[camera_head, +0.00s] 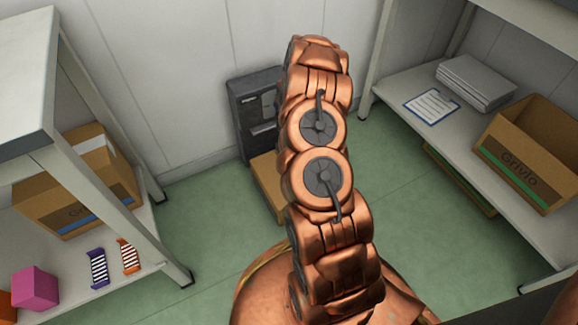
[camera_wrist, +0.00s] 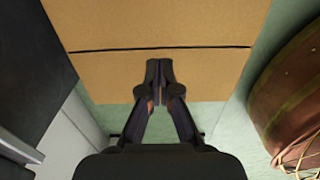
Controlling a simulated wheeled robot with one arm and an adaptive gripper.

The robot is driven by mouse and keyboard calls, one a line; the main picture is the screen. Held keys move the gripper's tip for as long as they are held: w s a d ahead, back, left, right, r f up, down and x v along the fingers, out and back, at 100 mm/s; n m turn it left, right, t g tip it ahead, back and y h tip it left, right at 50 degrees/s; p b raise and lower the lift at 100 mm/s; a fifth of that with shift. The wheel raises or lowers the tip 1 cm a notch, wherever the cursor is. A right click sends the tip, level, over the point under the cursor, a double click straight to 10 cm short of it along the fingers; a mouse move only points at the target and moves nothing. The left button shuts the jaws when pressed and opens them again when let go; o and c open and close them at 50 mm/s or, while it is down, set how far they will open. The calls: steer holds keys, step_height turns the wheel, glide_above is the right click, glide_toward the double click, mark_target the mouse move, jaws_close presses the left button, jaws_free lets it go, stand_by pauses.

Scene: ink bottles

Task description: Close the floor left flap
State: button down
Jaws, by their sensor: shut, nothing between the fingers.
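A brown cardboard box (camera_head: 269,182) stands on the green floor, mostly hidden behind my arm in the head view. In the wrist view its top fills the upper part, with two cardboard panels, a farther one (camera_wrist: 160,22) and a nearer one (camera_wrist: 105,76), split by a thin dark gap. Both look about flat; I cannot tell which is the left flap or whether either stands slightly raised. My gripper (camera_wrist: 159,68) is shut and empty, its fingertips over the nearer panel. I cannot tell whether they touch it. My gripper is hidden in the head view.
A shelf at left holds a cardboard box (camera_head: 75,190) and small items. Green floor (camera_head: 415,200) lies clear between.

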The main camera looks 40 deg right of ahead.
steer(key=d, duration=0.3)
steer(key=s+d+r+p, duration=0.1)
steer(key=d, duration=0.2)
steer(key=s+d+r+p, duration=0.1)
steer(key=d, duration=0.2)
steer(key=shift+w, duration=0.1)
